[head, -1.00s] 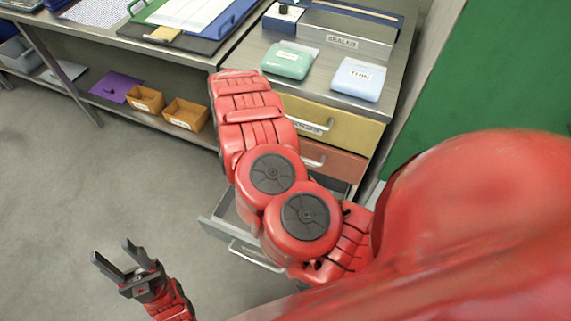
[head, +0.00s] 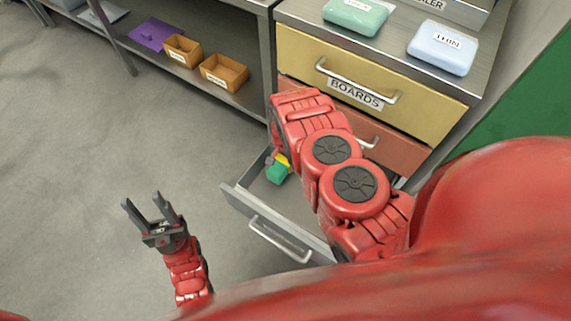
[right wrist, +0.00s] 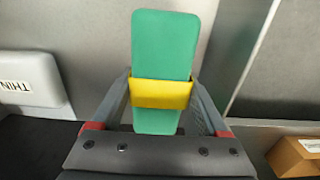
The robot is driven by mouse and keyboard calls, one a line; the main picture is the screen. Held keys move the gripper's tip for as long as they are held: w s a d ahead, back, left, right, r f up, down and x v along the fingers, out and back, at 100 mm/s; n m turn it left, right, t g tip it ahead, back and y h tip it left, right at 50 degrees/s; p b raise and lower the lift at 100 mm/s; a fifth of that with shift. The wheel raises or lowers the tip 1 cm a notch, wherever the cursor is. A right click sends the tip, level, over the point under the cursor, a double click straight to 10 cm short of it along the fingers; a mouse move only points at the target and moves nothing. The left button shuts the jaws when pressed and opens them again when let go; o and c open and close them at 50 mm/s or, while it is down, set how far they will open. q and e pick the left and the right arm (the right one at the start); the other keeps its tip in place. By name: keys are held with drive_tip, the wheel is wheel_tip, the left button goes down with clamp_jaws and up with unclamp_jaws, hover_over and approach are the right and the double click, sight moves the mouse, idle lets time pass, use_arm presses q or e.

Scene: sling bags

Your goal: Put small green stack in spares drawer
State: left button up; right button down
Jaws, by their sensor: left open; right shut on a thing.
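The small green stack (head: 277,173) with a yellow band is held by my right gripper; the right wrist view shows it upright between the fingers (right wrist: 164,60). My right gripper (right wrist: 162,98) is shut on it around the yellow band. In the head view my right forearm hides most of that gripper, and the stack appears over the open grey bottom drawer (head: 281,237). Whether it touches the drawer floor I cannot tell. No label shows on this drawer. My left gripper (head: 153,212) is open and empty, left of the drawer over the floor.
Above the open drawer are a red drawer (head: 395,140) and a yellow drawer (head: 420,105) labelled BOARDS, both shut. A green pack (head: 356,16) and a pale blue THIN pack (head: 442,47) lie on top. Orange bins (head: 224,72) stand on the shelf at left.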

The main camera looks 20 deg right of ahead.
sight(284, 160)
drive_tip(key=shift+s+f, duration=0.1)
drive_tip(key=shift+f, duration=1.5)
drive_tip(key=shift+f+b, duration=0.15)
drive_tip(key=shift+b, duration=0.2)
unclamp_jaws()
drive_tip(key=shift+r, duration=0.3)
wheel_tip(284, 160, up, 12)
drive_tip(key=p, duration=0.3)
drive_tip(key=shift+f, duration=0.1)
